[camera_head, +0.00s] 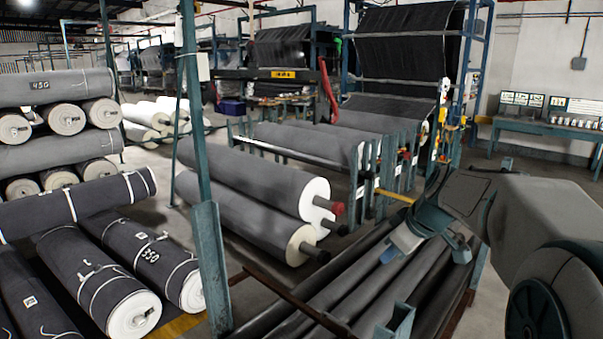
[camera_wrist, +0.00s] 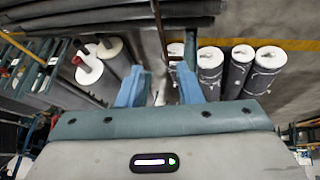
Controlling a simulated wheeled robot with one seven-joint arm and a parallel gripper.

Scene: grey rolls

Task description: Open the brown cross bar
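A thin brown bar (camera_head: 300,305) runs low and slantwise across the left ends of the long dark tubes in the head view. In the wrist view a brown bar (camera_wrist: 160,28) comes down from the top edge towards the space ahead of my fingers. My gripper (camera_head: 388,254) is above the dark tubes, to the right of the bar and apart from it. In the wrist view my gripper's two blue fingers (camera_wrist: 160,88) stand apart with nothing held between them. The bar's lower right end is cut off by the head view's bottom edge.
Long dark tubes (camera_head: 375,285) lie under my gripper. A green post (camera_head: 204,170) stands left of the bar. Large grey rolls (camera_head: 245,215) lie behind, and wrapped rolls (camera_head: 105,290) lie at left. Some bare floor (camera_head: 255,290) shows between post and tubes.

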